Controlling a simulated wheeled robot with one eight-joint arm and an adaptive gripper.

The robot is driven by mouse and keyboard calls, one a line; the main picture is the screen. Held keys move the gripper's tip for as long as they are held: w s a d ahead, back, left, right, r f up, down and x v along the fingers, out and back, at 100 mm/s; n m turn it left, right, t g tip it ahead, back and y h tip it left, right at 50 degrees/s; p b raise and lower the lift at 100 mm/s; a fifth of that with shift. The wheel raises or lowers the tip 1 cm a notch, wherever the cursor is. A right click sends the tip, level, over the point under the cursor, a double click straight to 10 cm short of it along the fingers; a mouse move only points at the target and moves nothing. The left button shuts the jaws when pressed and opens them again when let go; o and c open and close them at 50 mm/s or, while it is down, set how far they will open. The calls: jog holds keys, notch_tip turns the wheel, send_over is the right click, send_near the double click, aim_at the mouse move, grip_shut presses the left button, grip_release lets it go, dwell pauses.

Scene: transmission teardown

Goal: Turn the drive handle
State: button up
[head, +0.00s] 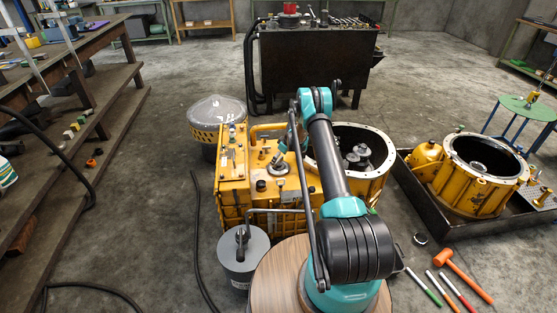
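The yellow transmission housing (236,168) stands on the floor in the middle of the head view. Its top carries small fittings, a round grey cover (281,184) and a curved yellow bar (268,130). A grey cylinder (243,262) with a bent metal handle (241,236) stands at its near left. I cannot tell for sure which part is the drive handle. My teal and black arm reaches up over the housing and bends down at its far end. My gripper (279,161) seems to be over the housing's top, small and partly hidden by my arm; its fingers cannot be made out.
An open round yellow casing (480,205) sits in a dark tray (418,192) at right. An orange mallet (462,275) and several marker-like sticks lie near it. A wooden bench (88,45) lines the left. A dark cabinet (310,65) stands behind. Black cables cross the left floor.

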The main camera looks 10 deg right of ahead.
jog(key=v, duration=1.2)
dwell(0.4)
jog(key=s+r+m+h, duration=0.2)
jog(key=s+r+m, duration=0.3)
jog(key=s+r, duration=1.8)
jog(key=s+m+t+h, duration=0.1)
jog(key=s+m, duration=0.3)
jog(key=s, duration=2.6)
jog(key=shift+d+r+m, duration=0.2)
jog(key=shift+r+m, duration=0.15)
jog(key=shift+m, duration=0.05)
jog(key=shift+w, duration=0.1)
